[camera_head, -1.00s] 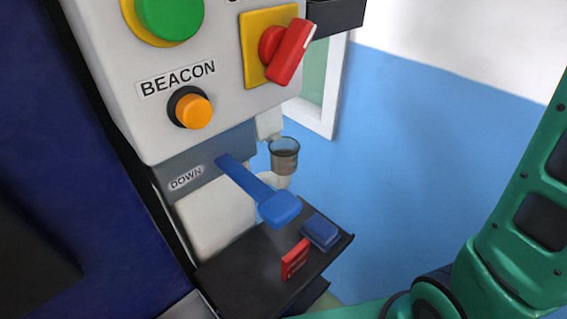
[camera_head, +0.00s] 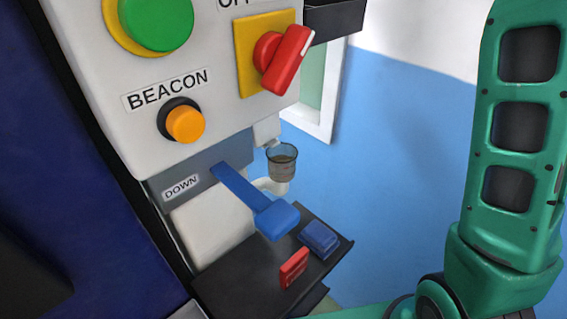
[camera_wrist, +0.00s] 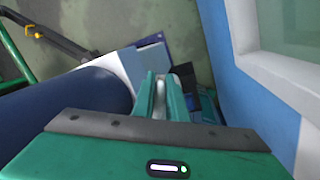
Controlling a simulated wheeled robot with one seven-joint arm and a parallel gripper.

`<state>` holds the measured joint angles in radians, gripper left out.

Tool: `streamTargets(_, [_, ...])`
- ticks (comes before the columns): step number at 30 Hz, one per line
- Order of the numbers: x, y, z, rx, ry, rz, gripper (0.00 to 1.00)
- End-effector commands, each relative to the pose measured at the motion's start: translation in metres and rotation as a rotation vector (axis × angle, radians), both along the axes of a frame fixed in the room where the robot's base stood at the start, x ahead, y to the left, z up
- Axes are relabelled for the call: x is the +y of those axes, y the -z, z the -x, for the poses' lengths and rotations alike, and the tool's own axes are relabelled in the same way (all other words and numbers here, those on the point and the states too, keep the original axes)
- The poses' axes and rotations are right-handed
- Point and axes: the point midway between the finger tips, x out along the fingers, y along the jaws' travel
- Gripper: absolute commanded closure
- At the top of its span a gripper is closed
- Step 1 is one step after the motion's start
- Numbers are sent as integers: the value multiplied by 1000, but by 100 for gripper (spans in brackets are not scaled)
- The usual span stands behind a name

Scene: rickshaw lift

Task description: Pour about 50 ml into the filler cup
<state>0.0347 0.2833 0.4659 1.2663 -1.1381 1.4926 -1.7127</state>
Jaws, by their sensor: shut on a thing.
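The filler cup (camera_head: 281,160) is a small clear brownish cup at the right side of the control box in the head view. It sits upright on a white bent pipe (camera_head: 270,186). Its lower part looks darker, but I cannot tell how much liquid is in it. My gripper (camera_wrist: 161,92) shows only in the wrist view, its green fingers close together on a pale, narrow thing (camera_wrist: 160,79). I cannot tell what this thing is. My gripper is out of the head view, and I cannot make out the cup in the wrist view.
The control box (camera_head: 215,90) carries a green button, a red switch and an orange beacon button. A blue DOWN lever (camera_head: 245,200) sticks out above a black shelf (camera_head: 235,280). A red block (camera_head: 293,267) and a blue block (camera_head: 319,238) stand on the shelf. A window frame (camera_head: 325,110) is behind.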

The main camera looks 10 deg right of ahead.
Motion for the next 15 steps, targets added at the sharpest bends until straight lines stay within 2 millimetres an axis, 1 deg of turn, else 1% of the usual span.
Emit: streamTargets(15, [8,-1,-4,65,-5,43,100])
